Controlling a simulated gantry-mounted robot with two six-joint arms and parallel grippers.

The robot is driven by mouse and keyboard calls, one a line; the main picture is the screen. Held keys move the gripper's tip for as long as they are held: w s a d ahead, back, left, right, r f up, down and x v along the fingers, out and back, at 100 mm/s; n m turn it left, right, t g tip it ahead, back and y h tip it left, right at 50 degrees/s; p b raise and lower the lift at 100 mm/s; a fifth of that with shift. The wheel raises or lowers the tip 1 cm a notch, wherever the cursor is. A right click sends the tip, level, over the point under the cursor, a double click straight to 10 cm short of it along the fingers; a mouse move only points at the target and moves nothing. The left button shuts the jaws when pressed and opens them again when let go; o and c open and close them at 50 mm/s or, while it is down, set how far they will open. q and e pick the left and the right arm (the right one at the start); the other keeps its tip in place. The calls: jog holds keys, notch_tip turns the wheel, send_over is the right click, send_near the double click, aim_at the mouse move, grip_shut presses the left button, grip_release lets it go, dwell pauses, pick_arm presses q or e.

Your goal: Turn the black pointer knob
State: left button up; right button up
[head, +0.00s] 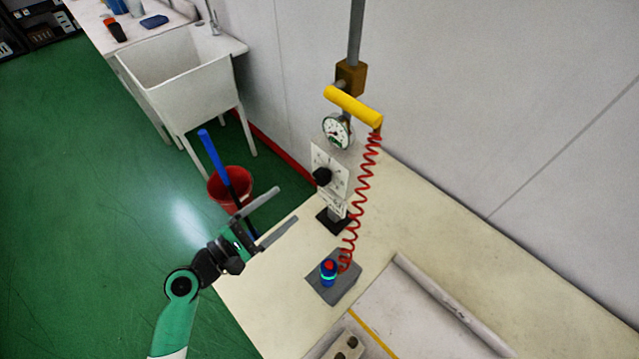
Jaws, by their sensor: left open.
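The black pointer knob (322,176) sits on the white dial plate (332,166) of an upright post on the table. A round gauge (337,131) and a yellow handle (353,106) are above it. My left gripper (288,212) is open and empty, its two fingers apart and pointing to the upper right. In the picture it is to the lower left of the knob, clear of it. The knob's pointing direction is too small to tell. My right gripper is not in view.
A red coiled hose (363,190) hangs right of the dial down to a blue and red nozzle (328,270) on a grey block (343,289). A white tray (420,318) lies at the front. A red bucket (229,188) and sink (180,75) stand behind left.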

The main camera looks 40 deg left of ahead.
aim_at(317, 181)
pick_arm(q)
jog(key=w, duration=1.1)
jog(key=shift+w+d, duration=0.15)
grip_shut()
